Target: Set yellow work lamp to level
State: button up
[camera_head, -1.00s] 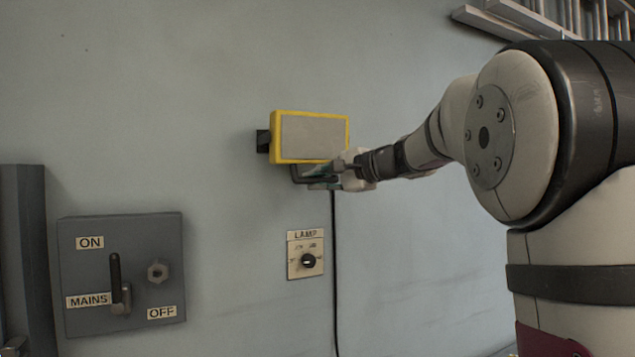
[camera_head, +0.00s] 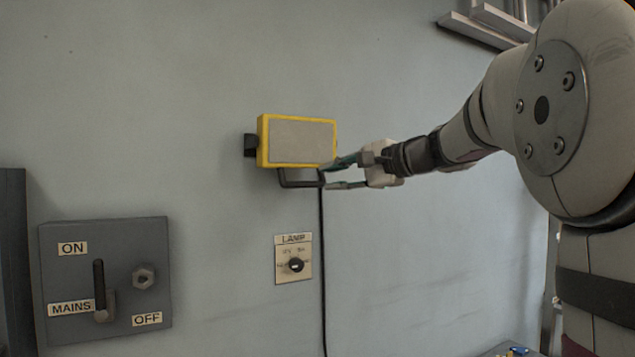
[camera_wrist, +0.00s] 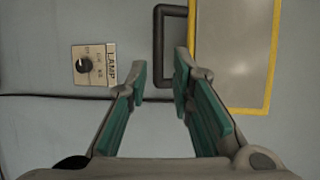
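The yellow work lamp (camera_head: 300,141), a yellow frame around a grey panel, is mounted on the wall. It looks about level in the head view, though the exact tilt is hard to judge. Its dark bar handle (camera_head: 299,184) runs along below the lamp. My gripper (camera_head: 326,176) is open at the handle's right end, with one finger above and one below its line. In the wrist view, the green-padded fingers are apart and the handle (camera_wrist: 158,48) shows beyond the gap. The lamp's edge (camera_wrist: 275,55) is at right. I cannot tell whether a finger touches the handle.
Below the lamp is a LAMP switch plate (camera_head: 281,270) with a round knob, beside a hanging black cable (camera_head: 322,260). A grey mains box (camera_head: 70,280) with a lever is at lower left. The wall between is clear.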

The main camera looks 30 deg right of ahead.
jog(key=shift+v, duration=1.65)
jog(key=shift+a, duration=0.1)
